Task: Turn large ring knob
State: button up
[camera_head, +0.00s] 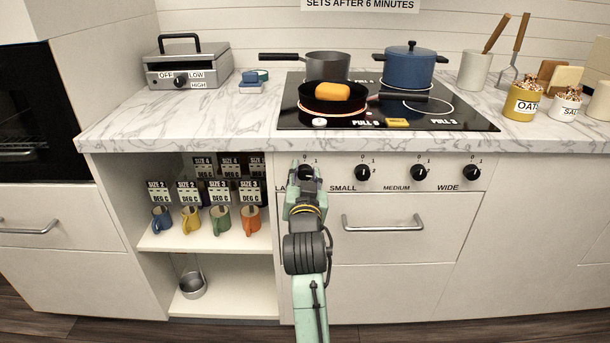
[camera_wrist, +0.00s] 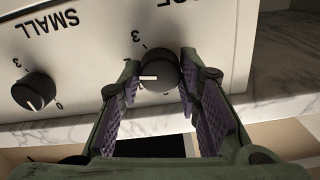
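The large ring knob is a round black dial with a white pointer mark. It is the leftmost knob on the panel, mostly hidden behind my gripper in the head view. In the wrist view the large ring knob (camera_wrist: 158,70) sits between my fingers, its white mark towards the left. My gripper (camera_head: 306,171) is at the panel in front of it. In the wrist view my gripper (camera_wrist: 160,68) is open, with one finger either side of the knob. Whether the pads touch it is unclear. The label "LARGE" is partly hidden.
The small knob (camera_head: 362,172), medium knob (camera_head: 418,172) and wide knob (camera_head: 472,172) stand to the right. A drawer handle (camera_head: 382,224) lies below. Above, a frying pan (camera_head: 312,102) with an orange item stands on a red-glowing ring. The countertop edge (camera_head: 200,143) overhangs the panel.

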jog(key=c, duration=0.6)
jog(key=shift+n, duration=0.3)
jog(key=shift+c, duration=0.2)
jog(key=n, duration=0.3)
jog(key=shift+a+n, duration=0.1)
jog(key=shift+n, duration=0.3)
jog(key=n, duration=0.4)
jog(key=shift+n, duration=0.3)
jog(key=n, duration=0.5)
jog(key=shift+a+f, duration=0.1)
jog(key=n+b, duration=0.1)
jog(key=n, duration=0.4)
jog(key=shift+n, duration=0.4)
jog(key=shift+o, duration=0.2)
